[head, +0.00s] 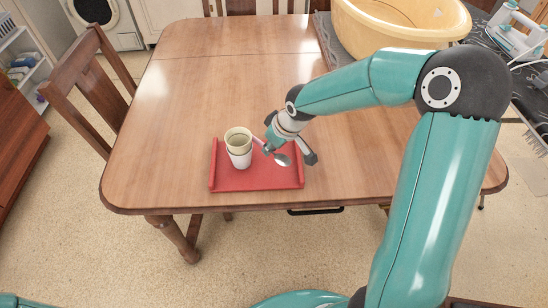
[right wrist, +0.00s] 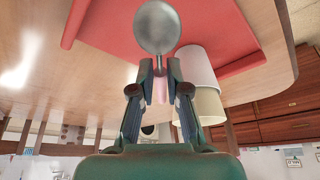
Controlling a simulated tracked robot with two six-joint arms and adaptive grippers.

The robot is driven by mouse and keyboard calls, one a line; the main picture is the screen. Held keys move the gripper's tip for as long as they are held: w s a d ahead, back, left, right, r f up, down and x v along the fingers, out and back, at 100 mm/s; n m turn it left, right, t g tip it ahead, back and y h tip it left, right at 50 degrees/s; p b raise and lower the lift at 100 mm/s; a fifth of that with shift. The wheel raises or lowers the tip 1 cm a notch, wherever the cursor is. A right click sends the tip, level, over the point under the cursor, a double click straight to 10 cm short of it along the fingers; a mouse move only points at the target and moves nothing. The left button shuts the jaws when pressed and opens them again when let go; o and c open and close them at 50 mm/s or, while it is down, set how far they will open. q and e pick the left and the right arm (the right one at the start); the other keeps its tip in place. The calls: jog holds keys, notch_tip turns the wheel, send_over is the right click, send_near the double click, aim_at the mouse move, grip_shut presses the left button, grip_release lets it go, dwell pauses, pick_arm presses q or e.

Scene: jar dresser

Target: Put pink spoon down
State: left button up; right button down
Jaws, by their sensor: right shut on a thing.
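The pink spoon (head: 282,159) has a grey metal bowl and a pink handle. My right gripper (head: 270,148) is shut on its handle over the red tray (head: 258,180). In the right wrist view the spoon's round bowl (right wrist: 157,27) sticks out beyond the fingertips (right wrist: 153,68), and a bit of pink handle shows between the fingers. I cannot tell whether the spoon touches the tray. Two stacked cups, a cream one (head: 238,135) over a white one (head: 240,160), stand on the tray just left of the gripper. My left gripper is out of view.
The wooden table (head: 190,90) is bare around the tray. A yellow basin (head: 400,30) stands at the back right, with a white appliance (head: 518,35) beyond it. A wooden chair (head: 85,85) stands at the table's left side. The tray lies near the front edge.

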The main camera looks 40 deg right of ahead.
aim_at(268, 164)
notch_tip(268, 164, down, 6)
jog(key=shift+r+b, duration=0.1)
jog(key=shift+b, duration=0.3)
jog(key=c, duration=1.6)
grip_release()
jog(key=o, duration=0.4)
jog(key=shift+o, duration=0.2)
